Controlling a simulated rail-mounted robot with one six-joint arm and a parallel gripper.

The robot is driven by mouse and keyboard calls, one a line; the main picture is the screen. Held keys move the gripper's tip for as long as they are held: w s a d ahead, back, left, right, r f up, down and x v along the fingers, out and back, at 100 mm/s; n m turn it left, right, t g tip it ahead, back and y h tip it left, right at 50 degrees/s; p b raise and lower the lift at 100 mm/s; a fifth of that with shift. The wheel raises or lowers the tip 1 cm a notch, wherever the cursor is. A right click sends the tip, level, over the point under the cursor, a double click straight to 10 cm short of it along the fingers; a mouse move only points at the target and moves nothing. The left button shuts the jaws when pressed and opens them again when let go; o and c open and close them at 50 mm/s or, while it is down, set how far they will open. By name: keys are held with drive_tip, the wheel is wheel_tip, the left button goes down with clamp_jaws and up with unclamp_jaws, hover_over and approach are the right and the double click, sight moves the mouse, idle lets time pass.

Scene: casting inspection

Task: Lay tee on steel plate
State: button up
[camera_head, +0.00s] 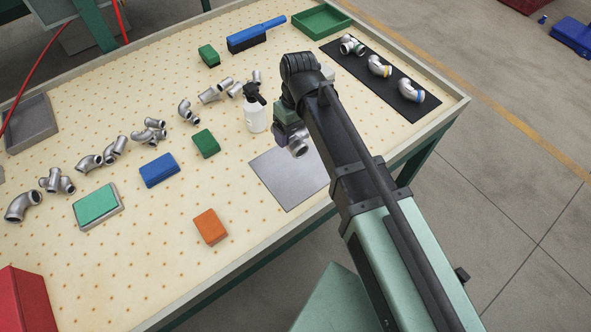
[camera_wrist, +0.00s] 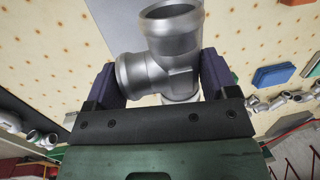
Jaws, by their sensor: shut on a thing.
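My gripper (camera_wrist: 160,82) is shut on a silver pipe tee (camera_wrist: 172,48), which sits between the two dark pads in the wrist view. In the head view part of the tee (camera_head: 299,146) shows below my gripper, at the far edge of the steel plate. The steel plate (camera_head: 283,184) is a flat grey square near the front edge of the table, beside and below the held tee. My arm hides its right part. I cannot tell whether the tee touches the plate.
A white spray bottle (camera_head: 255,115) stands just left of my gripper. A black mat (camera_head: 400,104) with several fittings lies at the right. Several loose fittings, a green block (camera_head: 206,143), a blue block (camera_head: 159,170) and an orange block (camera_head: 210,226) lie left of the plate.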

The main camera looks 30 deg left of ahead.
sight(295, 169)
wheel_tip(295, 169, down, 14)
drive_tip(key=b, duration=1.1)
drive_tip(key=shift+r, duration=0.45)
drive_tip(key=shift+f, duration=0.2)
drive_tip(key=o, duration=1.3)
drive_tip(key=shift+c, duration=0.2)
drive_tip(key=shift+r, duration=0.2)
drive_tip(key=r+p, duration=0.4)
drive_tip(key=w+r+p, duration=0.1)
drive_tip(key=r+p, duration=0.3)
drive_tip(key=w+r+p, duration=0.1)
drive_tip(key=r+p, duration=0.3)
drive_tip(key=shift+a+r, duration=0.1)
drive_tip(key=shift+a, duration=0.1)
drive_tip(key=shift+f, duration=0.2)
